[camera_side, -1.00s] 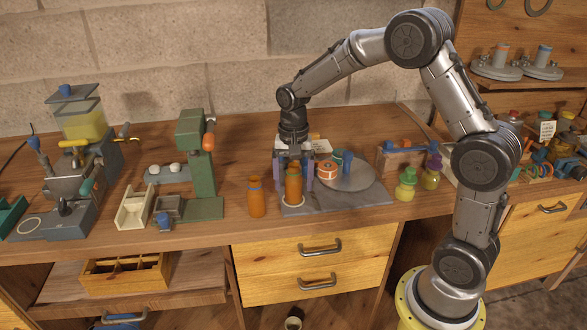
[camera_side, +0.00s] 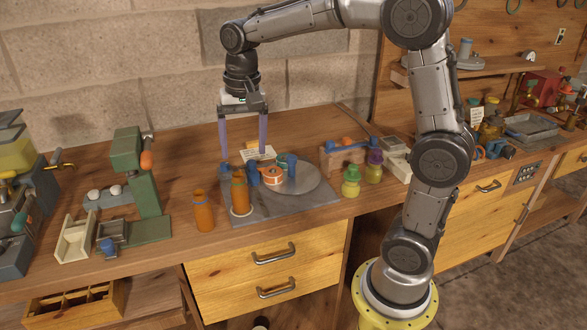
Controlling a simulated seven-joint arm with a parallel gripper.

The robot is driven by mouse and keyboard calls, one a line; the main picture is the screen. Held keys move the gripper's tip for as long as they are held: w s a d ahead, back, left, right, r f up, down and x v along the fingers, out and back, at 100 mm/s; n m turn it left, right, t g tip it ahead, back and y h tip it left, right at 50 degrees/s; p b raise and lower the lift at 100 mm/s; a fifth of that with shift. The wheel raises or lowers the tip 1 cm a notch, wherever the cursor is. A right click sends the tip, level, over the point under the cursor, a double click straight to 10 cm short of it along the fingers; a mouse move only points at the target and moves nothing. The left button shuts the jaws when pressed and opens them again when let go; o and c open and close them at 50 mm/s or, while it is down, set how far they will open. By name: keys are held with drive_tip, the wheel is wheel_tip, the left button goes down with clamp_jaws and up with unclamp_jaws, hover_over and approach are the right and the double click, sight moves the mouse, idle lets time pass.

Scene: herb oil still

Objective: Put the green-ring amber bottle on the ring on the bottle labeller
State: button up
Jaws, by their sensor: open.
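Two amber bottles stand upright side by side. One amber bottle (camera_side: 240,194) stands on the pale ring (camera_side: 241,212) at the front left of the bottle labeller's grey base (camera_side: 299,211). The other amber bottle (camera_side: 203,214) stands on the bare wood to its left. I cannot make out a green ring on either one. The labeller also has a round grey plate (camera_side: 305,182), an orange label roll (camera_side: 273,176) and blue posts. My gripper (camera_side: 243,157) is open and empty, with its purple fingers above and behind the bottle on the ring, apart from it.
A green press (camera_side: 140,180) and a cream tray (camera_side: 76,233) stand to the left. A green bottle (camera_side: 351,182) and a purple-capped bottle (camera_side: 374,168) stand to the right, near a wooden rack (camera_side: 344,158). Bare bench lies behind the labeller.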

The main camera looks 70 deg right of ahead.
drive_tip(key=s+a+n+t, duration=0.2)
drive_tip(key=s+n, duration=0.2)
drive_tip(key=s, duration=0.6)
drive_tip(key=s+a+n+t, duration=0.2)
drive_tip(key=s+n, duration=0.3)
drive_tip(key=s, duration=0.5)
drive_tip(key=shift+a+f+n+t, duration=0.3)
drive_tip(key=shift+a+f, duration=0.15)
drive_tip(key=shift+a, duration=0.15)
